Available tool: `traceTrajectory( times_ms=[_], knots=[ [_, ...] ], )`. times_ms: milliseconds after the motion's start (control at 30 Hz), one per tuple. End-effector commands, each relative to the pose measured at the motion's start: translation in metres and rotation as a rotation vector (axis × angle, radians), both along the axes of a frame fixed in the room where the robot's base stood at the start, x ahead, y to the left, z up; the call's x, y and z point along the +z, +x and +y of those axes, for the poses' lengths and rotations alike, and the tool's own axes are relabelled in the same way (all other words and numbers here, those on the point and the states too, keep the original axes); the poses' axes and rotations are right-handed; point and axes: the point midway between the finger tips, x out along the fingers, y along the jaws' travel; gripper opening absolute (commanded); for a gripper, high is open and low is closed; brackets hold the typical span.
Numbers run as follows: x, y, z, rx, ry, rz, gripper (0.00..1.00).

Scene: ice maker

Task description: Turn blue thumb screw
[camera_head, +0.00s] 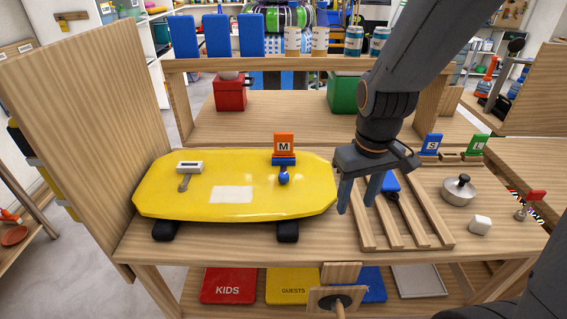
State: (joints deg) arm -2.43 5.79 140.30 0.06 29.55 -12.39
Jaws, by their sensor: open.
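My gripper (357,206) points down, open, with nothing seen between its fingers. It is at the right end of the yellow board, by the left side of the wooden slats (408,230). A blue knob (284,176) stands on the yellow board below an orange M sign (284,146), well left of my gripper. I cannot tell for sure which blue part is the thumb screw.
The yellow board (190,209) on black wheels fills the table's left half. A raised shelf (270,118) and a tall wooden panel (85,130) bound the table.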

Motion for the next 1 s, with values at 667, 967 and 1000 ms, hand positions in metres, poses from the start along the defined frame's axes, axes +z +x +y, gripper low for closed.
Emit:
traceTrajectory(
  times_ms=[667, 967, 1000],
  knots=[
    [0.011, 0.188, 0.15, 1.505, -0.059, 0.058, 0.45],
    [-0.023, 0.188, 0.152, 1.532, -0.058, 0.062, 0.45],
    [-0.029, 0.189, 0.152, 1.531, -0.059, 0.061, 0.45]
  ],
)
